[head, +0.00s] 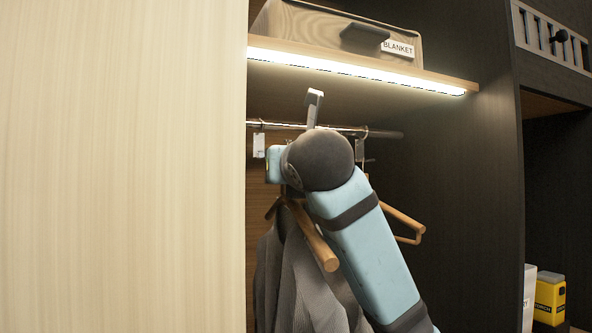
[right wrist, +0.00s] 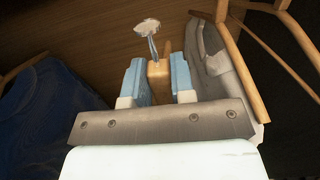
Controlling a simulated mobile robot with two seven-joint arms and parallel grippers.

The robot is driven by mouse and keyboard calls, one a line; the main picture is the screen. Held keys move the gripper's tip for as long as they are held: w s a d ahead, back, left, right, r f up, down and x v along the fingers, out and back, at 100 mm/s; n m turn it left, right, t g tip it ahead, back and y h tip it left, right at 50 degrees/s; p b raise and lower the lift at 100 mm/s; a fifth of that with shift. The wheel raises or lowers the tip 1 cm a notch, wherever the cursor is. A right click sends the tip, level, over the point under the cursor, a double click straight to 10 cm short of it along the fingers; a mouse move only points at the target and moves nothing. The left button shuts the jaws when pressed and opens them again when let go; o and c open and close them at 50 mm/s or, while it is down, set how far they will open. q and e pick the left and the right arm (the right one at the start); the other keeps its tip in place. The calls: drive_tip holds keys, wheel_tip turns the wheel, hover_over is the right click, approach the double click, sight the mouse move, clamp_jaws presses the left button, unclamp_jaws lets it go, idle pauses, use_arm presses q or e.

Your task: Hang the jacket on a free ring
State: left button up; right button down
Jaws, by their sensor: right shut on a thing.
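My right gripper (right wrist: 157,78) is shut on the wooden neck of a hanger (right wrist: 158,71), whose metal hook rises between the blue fingers. The hook's upper end is near a pale, blurred piece (right wrist: 146,27); I cannot tell whether they are joined. In the head view my right arm reaches up to the rail (head: 285,126) and hides most of the gripper and hook. A grey jacket (head: 287,285) hangs on a wooden hanger (head: 318,245) below my wrist. A ring with a pale fitting (head: 259,145) hangs at the rail's left. My left gripper is out of view.
Another wooden hanger (head: 405,223) is right of my arm. A dark blue garment (right wrist: 40,120) is at the left in the wrist view. A lit shelf (head: 360,73) with a BLANKET box (head: 310,32) is above. A pale panel (head: 120,170) closes the left side.

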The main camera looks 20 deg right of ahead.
sight(279, 205)
drive_tip(key=w, duration=0.5)
drive_tip(key=w+p, duration=0.5)
drive_tip(key=w, duration=0.2)
drive_tip(key=shift+a, duration=0.15)
idle(0.3)
drive_tip(key=shift+w+a+p, duration=0.1)
drive_tip(key=shift+p, duration=0.25)
idle(0.4)
drive_tip(key=shift+w, duration=0.1)
idle(0.5)
drive_tip(key=shift+w+p, duration=0.7)
drive_tip(key=shift+p, duration=0.05)
